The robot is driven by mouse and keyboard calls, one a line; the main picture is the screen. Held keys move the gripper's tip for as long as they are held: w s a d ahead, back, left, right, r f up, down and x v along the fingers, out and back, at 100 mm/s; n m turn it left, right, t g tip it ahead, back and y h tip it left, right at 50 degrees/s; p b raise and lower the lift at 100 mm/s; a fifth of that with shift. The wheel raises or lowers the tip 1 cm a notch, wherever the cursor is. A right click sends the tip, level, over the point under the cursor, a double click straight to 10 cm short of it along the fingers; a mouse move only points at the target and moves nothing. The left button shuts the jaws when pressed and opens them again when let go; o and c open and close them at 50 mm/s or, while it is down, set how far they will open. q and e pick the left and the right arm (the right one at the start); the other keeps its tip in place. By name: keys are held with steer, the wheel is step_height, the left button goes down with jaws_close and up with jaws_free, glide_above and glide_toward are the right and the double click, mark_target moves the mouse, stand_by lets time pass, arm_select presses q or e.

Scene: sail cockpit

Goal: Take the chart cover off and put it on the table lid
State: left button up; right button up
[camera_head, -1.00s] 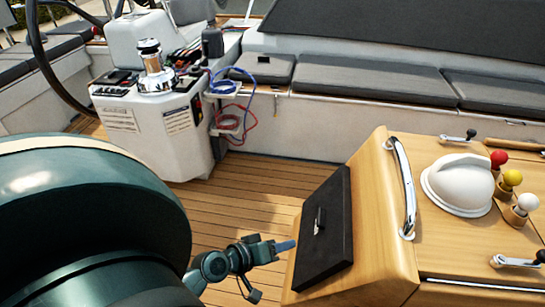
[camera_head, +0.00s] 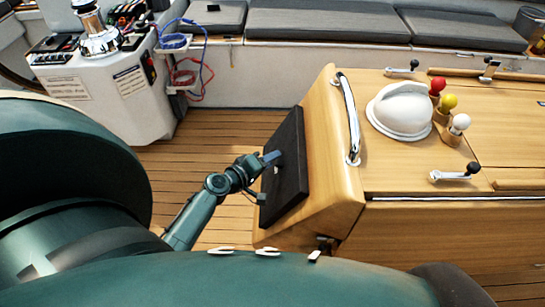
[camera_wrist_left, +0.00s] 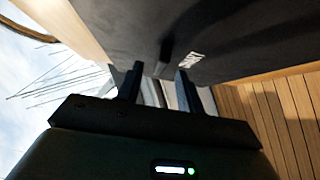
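The chart cover (camera_head: 289,192) is a black flat panel on the sloped wooden end of the table. In the left wrist view the cover (camera_wrist_left: 240,35) fills the upper middle, with a dark raised tab (camera_wrist_left: 165,55) and a small white label. My left gripper (camera_head: 272,157) is at the cover's face in the head view. In the wrist view its two fingers (camera_wrist_left: 160,88) are apart, pointing at the tab, with nothing seen between them. Whether they touch it I cannot tell. The wooden table lid (camera_head: 400,178) lies right of the cover. My right gripper does not show.
A chrome rail (camera_head: 348,115) stands along the table edge near the cover. A white domed compass (camera_head: 400,112), red, yellow and white knobs, and metal latches (camera_head: 455,173) stand on the table top. Bare lid wood lies around them. The console (camera_head: 105,95) is far left.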

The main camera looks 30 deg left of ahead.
arm_select(q)
steer(key=shift+x, duration=1.1)
steer(key=shift+s, duration=0.1)
steer(key=shift+c, duration=0.6)
jaws_close()
steer(key=shift+a, duration=0.1)
steer(key=s+a+r, duration=0.2)
steer(key=a+r, duration=0.1)
steer(key=a, duration=0.1)
steer(key=shift+s+a+r+p, duration=0.15)
steer(key=shift+s+a+p, duration=0.05)
steer(key=shift+s+p, duration=0.2)
steer(key=shift+r, duration=0.1)
